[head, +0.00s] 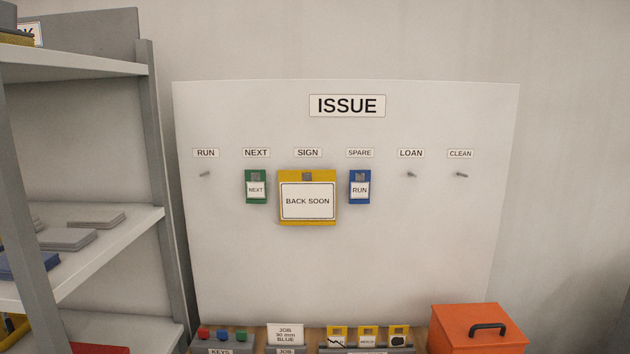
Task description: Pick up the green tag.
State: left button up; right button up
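The green tag (256,201) hangs on the white ISSUE board (340,270), under the NEXT label (256,153). It carries a small white panel that reads NEXT. A larger yellow sign (307,221) reading BACK SOON hangs just right of it, under SIGN. A blue tag (360,174) reading RUN hangs under SPARE. Neither of my grippers shows in the head view.
The RUN peg (205,174), LOAN peg (411,175) and CLEAN peg (461,175) are bare. A grey shelf unit (160,200) stands at the left. Below the board are small holders with cards and an orange box (470,318) with a dark handle.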

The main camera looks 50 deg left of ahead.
aim_at(256, 192)
jog(key=u, duration=1.95)
jog(key=l+z, duration=0.4)
jog(key=i+l+z, duration=0.1)
jog(key=l+z, duration=0.35)
